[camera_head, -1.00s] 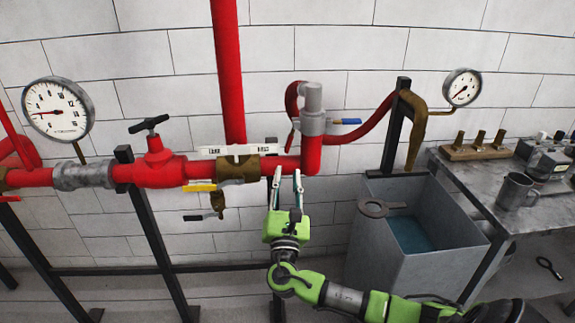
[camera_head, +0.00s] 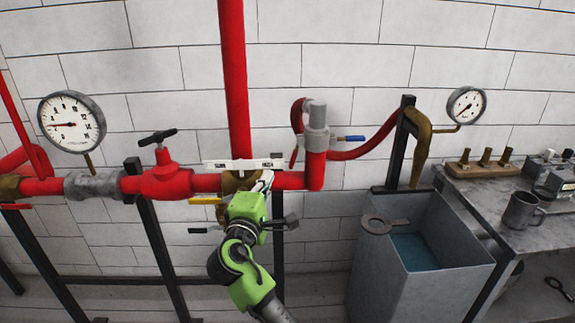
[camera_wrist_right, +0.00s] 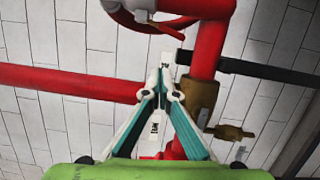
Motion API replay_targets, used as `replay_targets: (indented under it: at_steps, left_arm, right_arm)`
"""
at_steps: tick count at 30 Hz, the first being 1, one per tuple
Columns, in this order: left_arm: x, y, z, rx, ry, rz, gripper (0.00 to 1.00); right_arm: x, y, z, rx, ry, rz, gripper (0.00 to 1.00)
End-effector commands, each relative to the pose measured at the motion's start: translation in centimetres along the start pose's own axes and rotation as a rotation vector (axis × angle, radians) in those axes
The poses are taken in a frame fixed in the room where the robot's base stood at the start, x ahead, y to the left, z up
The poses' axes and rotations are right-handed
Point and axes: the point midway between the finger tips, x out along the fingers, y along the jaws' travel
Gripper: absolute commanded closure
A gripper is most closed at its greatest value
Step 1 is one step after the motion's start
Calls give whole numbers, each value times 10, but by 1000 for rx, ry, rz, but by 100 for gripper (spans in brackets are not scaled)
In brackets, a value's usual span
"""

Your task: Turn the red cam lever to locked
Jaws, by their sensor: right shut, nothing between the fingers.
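A thin red lever (camera_head: 294,150) hangs down at the left of the grey coupling (camera_head: 317,138) on the upright pipe end. I take it for the red cam lever. In the right wrist view a thin red lever (camera_wrist_right: 158,27) shows at the top, beyond my fingertips. My right gripper (camera_head: 267,178) is shut and empty, in front of the red pipe by the brass fitting (camera_head: 233,184). Its fingertips (camera_wrist_right: 163,80) are below and left of the lever in the head view, apart from it. Contact with the pipe or label cannot be told. My left gripper is not in view.
A white label plate (camera_head: 228,164) lies across the pipe. A yellow lever (camera_head: 205,200), a black lever (camera_head: 203,230) and a blue lever (camera_head: 350,138) are nearby. A grey water tank (camera_head: 385,255) and a metal bench (camera_head: 487,205) stand at the right.

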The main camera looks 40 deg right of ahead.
Motion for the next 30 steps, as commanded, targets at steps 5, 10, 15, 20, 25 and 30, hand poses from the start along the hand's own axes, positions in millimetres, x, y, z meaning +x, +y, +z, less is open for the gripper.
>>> replay_targets:
  at_steps: [5, 10, 15, 20, 25, 30]
  left_arm:
    - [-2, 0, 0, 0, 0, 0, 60]
    - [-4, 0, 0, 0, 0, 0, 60]
    - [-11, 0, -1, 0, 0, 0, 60]
    - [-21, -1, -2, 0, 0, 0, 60]
    - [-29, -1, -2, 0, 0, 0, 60]
    - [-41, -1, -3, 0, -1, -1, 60]
  right_arm:
    - [-7, 12, -14, 278, 9, -93, 100]
    - [-4, 14, -16, 350, 9, -115, 100]
    - [18, 13, -16, 345, 7, -113, 100]
    - [53, 11, -17, 343, 7, -112, 100]
    - [87, 6, -18, 342, 7, -114, 100]
    - [97, -3, 2, 343, 9, -115, 100]
